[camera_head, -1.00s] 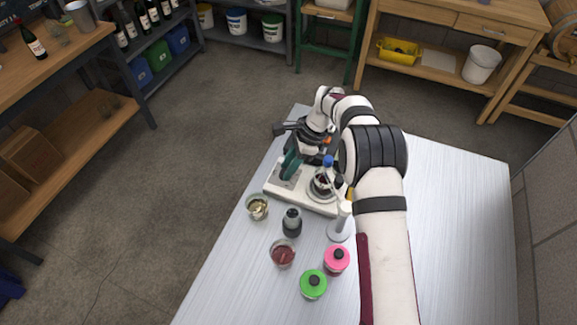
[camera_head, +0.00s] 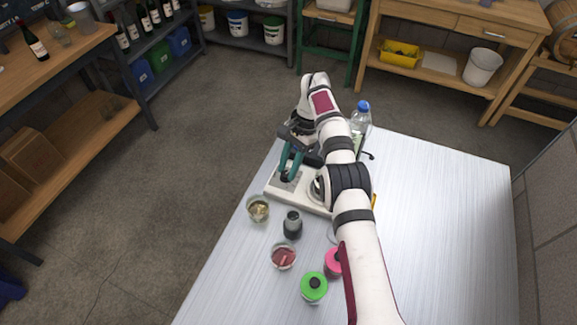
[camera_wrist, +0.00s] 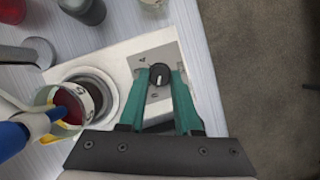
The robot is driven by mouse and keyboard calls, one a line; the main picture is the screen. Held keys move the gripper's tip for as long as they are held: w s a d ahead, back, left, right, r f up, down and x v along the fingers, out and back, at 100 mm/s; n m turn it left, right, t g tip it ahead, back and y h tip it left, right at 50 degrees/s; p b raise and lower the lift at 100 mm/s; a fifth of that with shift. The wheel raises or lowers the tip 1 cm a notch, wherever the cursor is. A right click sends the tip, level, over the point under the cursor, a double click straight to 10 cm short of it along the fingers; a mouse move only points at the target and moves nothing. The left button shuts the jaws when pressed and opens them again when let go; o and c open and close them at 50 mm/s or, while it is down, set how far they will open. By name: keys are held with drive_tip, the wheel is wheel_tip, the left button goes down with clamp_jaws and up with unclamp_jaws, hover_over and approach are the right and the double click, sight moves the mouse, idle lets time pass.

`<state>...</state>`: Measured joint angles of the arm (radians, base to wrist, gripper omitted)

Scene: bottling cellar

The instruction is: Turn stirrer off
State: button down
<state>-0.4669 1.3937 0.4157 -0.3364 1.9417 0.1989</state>
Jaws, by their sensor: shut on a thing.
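The stirrer is a white base (camera_head: 300,198) on the table, with a round plate (camera_wrist: 104,82) and a black knob (camera_wrist: 159,74) with a white pointer mark. My gripper (camera_wrist: 159,82) has its teal fingers on either side of the knob, shut on it. In the head view my gripper (camera_head: 290,166) points down at the left end of the base, and the knob is hidden there. A blue-topped probe (camera_wrist: 14,138) shows at the left of the wrist view.
A cup of pale liquid (camera_head: 258,208), a dark-bodied jar (camera_head: 292,224), a cup of red liquid (camera_head: 283,257), and green-topped (camera_head: 313,288) and pink-topped (camera_head: 333,263) containers stand before the stirrer. A blue-capped bottle (camera_head: 361,118) is behind my arm. The table's right side is clear.

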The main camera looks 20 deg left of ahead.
drive_tip(key=shift+s, duration=0.1)
idle(0.4)
drive_tip(key=c, duration=0.6)
unclamp_jaws()
